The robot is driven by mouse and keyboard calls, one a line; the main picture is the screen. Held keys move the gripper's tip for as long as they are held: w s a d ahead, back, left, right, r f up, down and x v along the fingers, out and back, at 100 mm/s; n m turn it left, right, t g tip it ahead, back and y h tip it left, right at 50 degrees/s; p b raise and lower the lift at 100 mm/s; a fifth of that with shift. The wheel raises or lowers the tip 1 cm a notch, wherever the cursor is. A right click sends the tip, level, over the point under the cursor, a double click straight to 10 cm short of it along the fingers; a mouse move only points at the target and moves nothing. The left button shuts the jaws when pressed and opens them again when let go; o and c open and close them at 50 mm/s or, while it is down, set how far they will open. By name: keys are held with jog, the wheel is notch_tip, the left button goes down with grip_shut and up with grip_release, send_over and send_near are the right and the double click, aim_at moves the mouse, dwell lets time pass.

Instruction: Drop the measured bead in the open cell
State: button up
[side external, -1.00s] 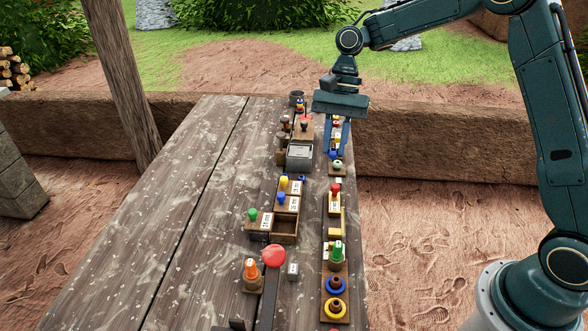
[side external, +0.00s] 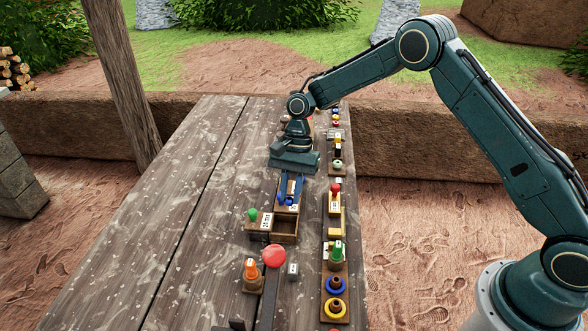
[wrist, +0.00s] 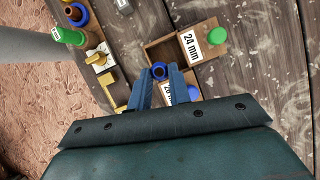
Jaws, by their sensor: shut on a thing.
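My gripper (side external: 289,197) is shut on a blue bead (wrist: 159,70), which shows between the fingertips in the wrist view, with a dark hole in it. In the side view the bead is hard to tell from the blue knob beside it. The open cell (side external: 284,239) is an empty wooden box; it also shows in the wrist view (wrist: 154,50). The bead appears above the near edge of that cell in the wrist view, apart from its floor. A card reading 24 mm (wrist: 190,44) and a green knob (wrist: 206,54) are on the neighbouring cell. A blue knob (wrist: 193,93) is partly hidden by my finger.
A wooden rack (side external: 334,222) with red and yellow parts runs along the right table edge. The table's left side is clear.

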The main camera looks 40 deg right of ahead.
jog(key=shift+f, duration=0.15)
send_over(291, 224)
jog(key=shift+f, duration=2.85)
jog(key=o, duration=0.9)
jog(key=shift+r, duration=0.15)
